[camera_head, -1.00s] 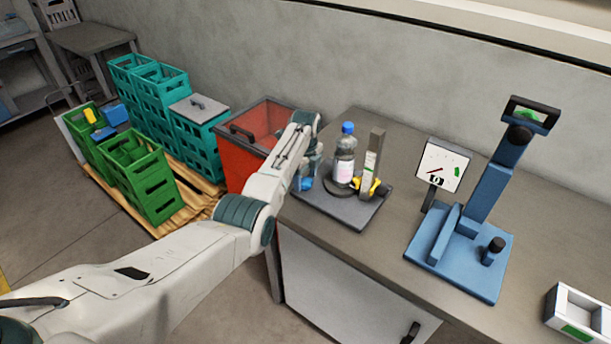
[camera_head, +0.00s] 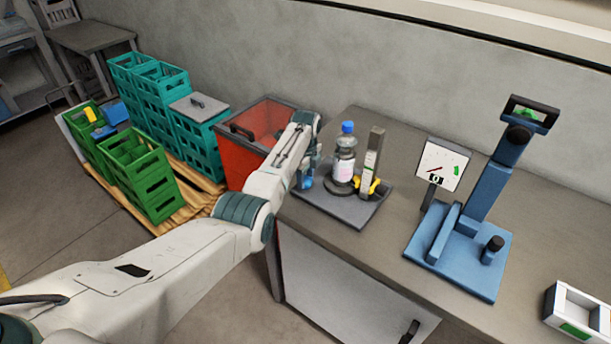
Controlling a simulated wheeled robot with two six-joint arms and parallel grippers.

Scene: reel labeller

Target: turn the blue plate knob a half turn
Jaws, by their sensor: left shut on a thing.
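The blue plate knob (camera_head: 305,182) shows as a small blue patch at the left corner of the dark labeller base (camera_head: 346,208). My left gripper (camera_head: 304,176) reaches down over it and is shut on it; the fingers partly hide the knob. A clear bottle (camera_head: 344,160) with a blue cap and a pale label stands upright on the round plate (camera_head: 340,187), to the right of the gripper. A grey post (camera_head: 371,157) with a label strip and a yellow part (camera_head: 372,187) stands beside the bottle. My right gripper is not in view.
A blue press-like stand (camera_head: 470,235) and a dial gauge (camera_head: 440,164) stand further right on the table (camera_head: 395,135). A white and green box (camera_head: 580,312) lies at the right edge. A red bin (camera_head: 262,130) and green crates (camera_head: 140,172) stand left of the table.

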